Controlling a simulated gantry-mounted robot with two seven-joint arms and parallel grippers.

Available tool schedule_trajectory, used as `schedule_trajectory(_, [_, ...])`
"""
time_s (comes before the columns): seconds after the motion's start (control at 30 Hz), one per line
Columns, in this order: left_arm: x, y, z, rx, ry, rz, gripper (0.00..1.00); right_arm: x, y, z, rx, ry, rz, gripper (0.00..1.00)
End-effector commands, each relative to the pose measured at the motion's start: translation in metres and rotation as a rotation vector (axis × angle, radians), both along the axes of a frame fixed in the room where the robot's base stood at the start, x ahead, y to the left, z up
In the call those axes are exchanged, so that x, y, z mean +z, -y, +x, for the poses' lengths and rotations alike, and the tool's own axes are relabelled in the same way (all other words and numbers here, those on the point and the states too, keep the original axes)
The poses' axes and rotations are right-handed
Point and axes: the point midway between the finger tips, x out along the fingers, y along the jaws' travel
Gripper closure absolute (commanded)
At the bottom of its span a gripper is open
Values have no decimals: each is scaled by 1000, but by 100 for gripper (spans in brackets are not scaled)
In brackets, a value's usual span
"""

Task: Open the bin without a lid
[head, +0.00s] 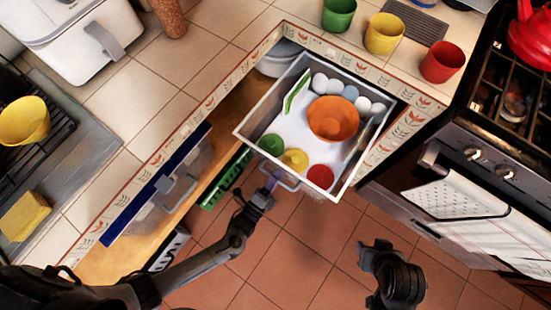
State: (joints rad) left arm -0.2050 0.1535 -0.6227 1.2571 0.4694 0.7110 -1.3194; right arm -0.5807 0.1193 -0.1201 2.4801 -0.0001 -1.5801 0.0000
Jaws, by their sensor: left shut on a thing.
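The lidless bin (345,197) is a grey-walled, white-bottomed pull-out, standing out from under the counter corner. It holds an orange bowl (333,119), green, yellow and red round items along its front, several eggs and a green utensil. My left gripper (270,182) is shut on the grey bar handle (284,180) on the bin's front. The fingertips are small and partly hidden there. My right gripper (375,251) is over the tiled floor, below and right of the bin, touching nothing visible. Its fingers are not clear.
A blue-topped bin front (160,182) with a handle stands out at the left. A green slatted item (226,178) lies between it and the lidless bin. The oven (470,150), with a hanging towel (462,207), is close on the right. The floor below is clear.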

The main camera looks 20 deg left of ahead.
Motion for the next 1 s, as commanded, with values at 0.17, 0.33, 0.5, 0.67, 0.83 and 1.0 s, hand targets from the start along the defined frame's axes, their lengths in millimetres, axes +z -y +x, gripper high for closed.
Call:
schedule_trajectory(0.17, [1, 0, 0, -1, 1, -1, 65, 0, 0, 0, 0, 0, 0, 57])
schedule_trajectory(0.33, [0, 0, 0, -1, 0, 0, 65, 0, 0, 0, 0, 0, 0, 57])
schedule_trajectory(0.5, [-1, -1, -5, -1, -2, 1, 65, 1, 0, 0, 0, 0, 0, 57])
schedule_trajectory(0.67, [-4, -6, -22, -1, -3, 0, 65, 5, 0, 0, 1, 0, -1, 57])
schedule_trajectory(0.83, [-9, -14, -50, -1, -4, 0, 65, 9, 0, 0, 1, 0, -1, 57])
schedule_trajectory(1.0, [-15, -22, -76, -1, -2, 0, 65, 12, 0, 0, 1, 0, -1, 57])
